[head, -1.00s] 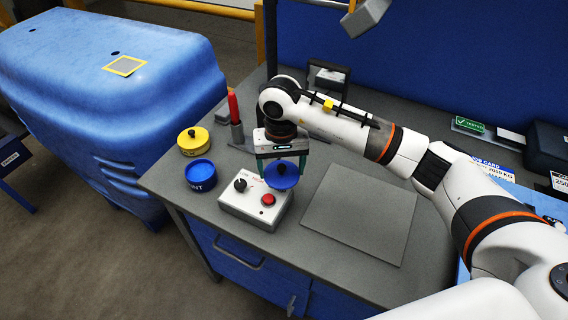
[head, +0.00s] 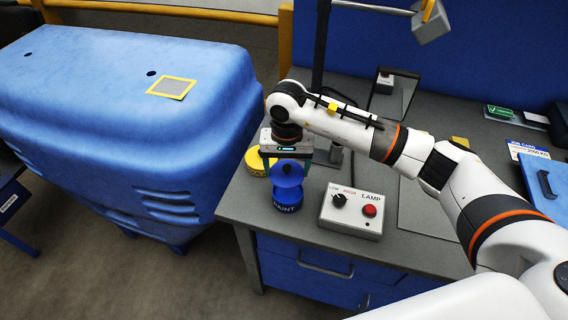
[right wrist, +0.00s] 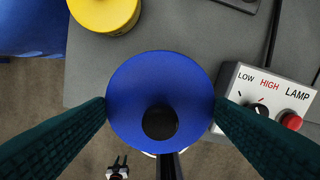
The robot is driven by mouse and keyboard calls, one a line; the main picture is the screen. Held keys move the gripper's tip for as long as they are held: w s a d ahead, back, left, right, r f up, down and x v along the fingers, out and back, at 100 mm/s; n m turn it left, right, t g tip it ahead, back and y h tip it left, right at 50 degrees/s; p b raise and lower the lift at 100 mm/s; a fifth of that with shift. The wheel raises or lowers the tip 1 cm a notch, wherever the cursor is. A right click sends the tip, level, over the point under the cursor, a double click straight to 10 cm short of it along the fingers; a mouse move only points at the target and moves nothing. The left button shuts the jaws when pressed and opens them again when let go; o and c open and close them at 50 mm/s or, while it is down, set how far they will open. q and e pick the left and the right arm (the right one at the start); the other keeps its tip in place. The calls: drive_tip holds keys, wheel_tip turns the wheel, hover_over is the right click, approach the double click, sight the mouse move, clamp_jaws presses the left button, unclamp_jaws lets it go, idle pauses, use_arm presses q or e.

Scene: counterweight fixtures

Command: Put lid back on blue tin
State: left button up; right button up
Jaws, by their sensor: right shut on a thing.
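The blue lid (head: 287,172), a round disc with a dark knob, is between the fingers of my right gripper (head: 286,166). In the right wrist view the lid (right wrist: 160,82) fills the middle, and the fingers press its rim from both sides. The blue tin (head: 287,201), with white lettering on its side, stands on the bench near its left edge. The lid is over the tin in the head view; I cannot tell whether they touch. In the right wrist view the lid hides nearly all of the tin.
A yellow tin (head: 257,161) stands just behind the blue tin. The lamp control box (head: 352,211), with a black knob and red button, is to the right. A dark post and stand rise behind the gripper. The bench's left edge is close.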

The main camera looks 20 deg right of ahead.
drive_tip(key=shift+s+d+f, duration=0.15)
drive_tip(key=shift+d+f, duration=0.15)
drive_tip(key=shift+f, duration=0.5)
drive_tip(key=shift+f+b, duration=0.35)
drive_tip(key=f+b, duration=0.1)
drive_tip(key=f, duration=0.1)
drive_tip(key=shift+a+f+b, duration=0.2)
drive_tip(key=shift+f+b, duration=0.15)
drive_tip(key=shift+f, duration=0.05)
use_arm(q)
drive_tip(key=shift+s+d+f+b, duration=0.15)
drive_tip(key=shift+f+b, duration=0.1)
drive_tip(key=shift+f, duration=0.4)
drive_tip(key=shift+w+d+f+b, duration=0.1)
drive_tip(key=shift+d+f+b, duration=0.1)
drive_tip(key=shift+f, duration=0.4)
drive_tip(key=shift+s+d+f+b, duration=0.15)
drive_tip(key=shift+f+b, duration=0.1)
drive_tip(key=shift+f, duration=0.4)
use_arm(e)
drive_tip(key=shift+f, duration=0.6)
use_arm(q)
drive_tip(key=shift+w+d, duration=0.1)
drive_tip(key=shift+d, duration=0.05)
drive_tip(key=shift+f+b, duration=0.3)
drive_tip(key=shift+f+b, duration=1.4)
use_arm(e)
drive_tip(key=shift+f, duration=0.1)
